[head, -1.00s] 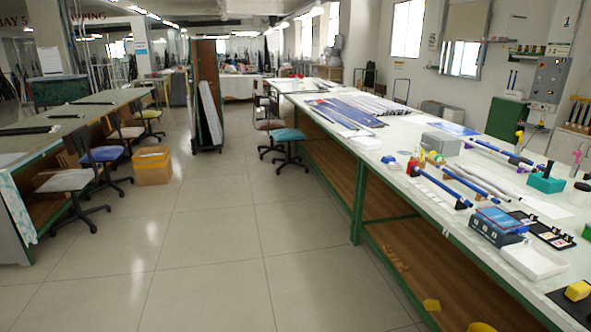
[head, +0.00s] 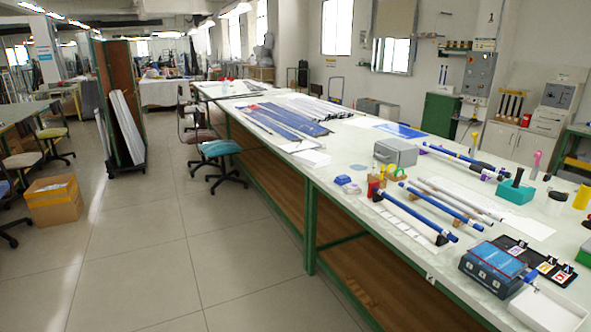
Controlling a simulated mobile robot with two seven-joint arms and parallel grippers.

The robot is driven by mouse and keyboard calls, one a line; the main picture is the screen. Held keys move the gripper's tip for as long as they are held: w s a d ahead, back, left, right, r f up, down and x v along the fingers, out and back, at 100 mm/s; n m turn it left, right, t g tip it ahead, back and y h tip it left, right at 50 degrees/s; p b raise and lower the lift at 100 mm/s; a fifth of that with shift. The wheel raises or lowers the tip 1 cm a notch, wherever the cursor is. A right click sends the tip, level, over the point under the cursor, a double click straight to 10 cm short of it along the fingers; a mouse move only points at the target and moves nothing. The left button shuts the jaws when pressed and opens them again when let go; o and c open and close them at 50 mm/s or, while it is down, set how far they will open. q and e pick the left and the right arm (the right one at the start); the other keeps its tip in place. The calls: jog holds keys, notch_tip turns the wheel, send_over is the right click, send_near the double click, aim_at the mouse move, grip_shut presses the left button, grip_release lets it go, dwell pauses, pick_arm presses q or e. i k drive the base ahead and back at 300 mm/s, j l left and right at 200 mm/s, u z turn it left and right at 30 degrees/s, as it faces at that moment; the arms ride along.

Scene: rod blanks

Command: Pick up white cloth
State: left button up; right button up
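I cannot single out a white cloth for certain. A flat white sheet (head: 312,158) lies near the left edge of the long workbench (head: 345,178), and whether it is cloth or paper I cannot tell. Another flat white sheet (head: 530,226) lies partly under pale rods (head: 460,199) on the same bench. Neither of my grippers shows in the head view.
The bench also holds blue rods (head: 418,214), a grey box (head: 396,152), a blue case (head: 494,265), a white tray (head: 546,308) and a teal block (head: 515,191). A teal chair (head: 222,149) and a cardboard box (head: 54,202) stand on the floor. The aisle floor is clear.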

aim_at(353, 188)
jog(key=i+z, duration=0.25)
jog(key=i, duration=0.4)
jog(key=i+j+z, duration=0.25)
jog(key=i, duration=0.4)
jog(key=i+j+z, duration=0.2)
jog(key=i+z, duration=0.2)
jog(key=i+j+z, duration=0.75)
jog(key=j, duration=0.2)
jog(key=i, duration=0.05)
